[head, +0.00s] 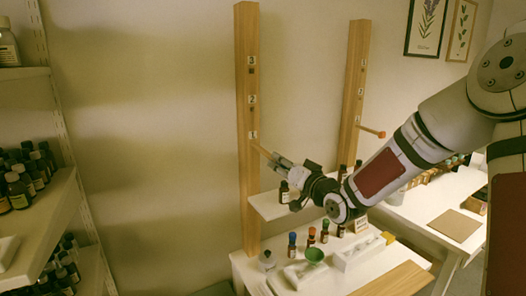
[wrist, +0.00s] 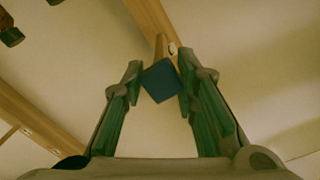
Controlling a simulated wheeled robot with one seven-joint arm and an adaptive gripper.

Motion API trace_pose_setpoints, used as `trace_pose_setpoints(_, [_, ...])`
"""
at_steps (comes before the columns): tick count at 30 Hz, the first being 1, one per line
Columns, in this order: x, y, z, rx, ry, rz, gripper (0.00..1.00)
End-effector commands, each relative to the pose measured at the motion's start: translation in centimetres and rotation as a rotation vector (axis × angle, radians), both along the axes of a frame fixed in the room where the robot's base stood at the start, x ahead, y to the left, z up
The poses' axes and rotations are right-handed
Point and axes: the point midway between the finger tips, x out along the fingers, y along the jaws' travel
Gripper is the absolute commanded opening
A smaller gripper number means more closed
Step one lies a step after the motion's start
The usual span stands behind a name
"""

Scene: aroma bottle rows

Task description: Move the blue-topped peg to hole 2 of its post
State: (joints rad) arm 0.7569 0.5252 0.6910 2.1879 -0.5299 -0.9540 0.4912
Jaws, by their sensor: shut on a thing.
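The left wooden post (head: 248,190) stands upright with number labels 3, 2 and 1 from top to bottom. A wooden peg (head: 261,149) sticks out from it just below label 1. My gripper (head: 276,158) is at the peg's outer end. In the wrist view my gripper (wrist: 160,80) is shut on the peg's blue square top (wrist: 161,81), one finger on each side. The peg's wooden shaft (wrist: 159,46) runs behind the blue top toward the post (wrist: 148,16). I cannot tell how deep the peg sits in the hole. The blue top is hidden in the head view.
A second post (head: 356,70) at the right holds a peg with an orange-red top (head: 380,134). A small white shelf (head: 266,205) lies below my gripper. Bottles, a green funnel (head: 314,254) and a white rack (head: 357,251) stand on the table below.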

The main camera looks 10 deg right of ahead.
Motion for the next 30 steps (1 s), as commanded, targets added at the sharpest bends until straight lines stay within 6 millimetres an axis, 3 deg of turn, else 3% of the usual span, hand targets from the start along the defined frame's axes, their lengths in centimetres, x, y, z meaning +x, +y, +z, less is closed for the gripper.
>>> trace_pose_setpoints(30, [-3.2, -1.0, 0.1, 0.0, -0.001, 0.0, 0.0])
